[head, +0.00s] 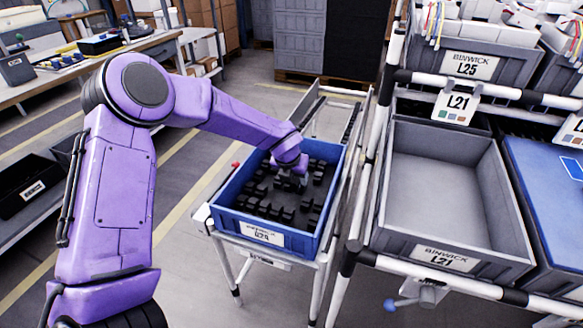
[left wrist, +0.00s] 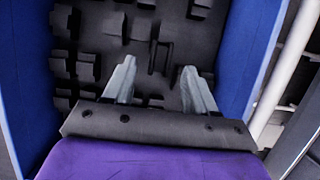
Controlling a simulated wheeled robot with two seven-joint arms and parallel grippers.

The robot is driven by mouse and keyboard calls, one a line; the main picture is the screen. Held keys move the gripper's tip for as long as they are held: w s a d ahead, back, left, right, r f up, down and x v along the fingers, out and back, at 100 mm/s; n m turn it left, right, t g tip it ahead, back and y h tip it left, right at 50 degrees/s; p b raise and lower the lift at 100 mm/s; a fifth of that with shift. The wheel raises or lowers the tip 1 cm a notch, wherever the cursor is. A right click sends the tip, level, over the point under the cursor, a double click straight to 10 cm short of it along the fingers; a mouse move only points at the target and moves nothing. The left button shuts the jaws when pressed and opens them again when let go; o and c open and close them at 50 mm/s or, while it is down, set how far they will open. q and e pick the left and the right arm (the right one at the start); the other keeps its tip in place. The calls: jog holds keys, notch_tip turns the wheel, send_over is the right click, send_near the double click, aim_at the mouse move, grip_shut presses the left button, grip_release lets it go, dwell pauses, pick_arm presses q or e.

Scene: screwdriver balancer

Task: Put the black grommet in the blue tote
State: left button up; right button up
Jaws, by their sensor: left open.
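The blue tote (head: 303,245) stands on a white-framed cart, with several small black blocky pieces (head: 262,190) inside. I cannot tell which of them, if any, is the black grommet. My left gripper (head: 291,181) reaches down into the tote, toward its right half. In the left wrist view my left gripper (left wrist: 158,80) has its two grey fingers apart, with nothing held between them. Black pieces (left wrist: 160,57) lie beyond and between the fingertips, and the tote's blue wall (left wrist: 250,50) rises on the right. My right gripper does not show.
An empty grey bin (head: 440,185) labelled L21 sits on a rack to the right, beside a blue-covered bin (head: 550,190). Another bin (head: 480,70) labelled L25 is above. A workbench (head: 90,65) stands at the back left. White rack posts stand close to the tote's right side.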

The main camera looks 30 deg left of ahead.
pick_arm(q)
jog(key=v, duration=0.8)
jog(key=shift+s+r+p, duration=0.15)
jog(key=shift+r+p, duration=0.15)
jog(key=shift+r, duration=0.05)
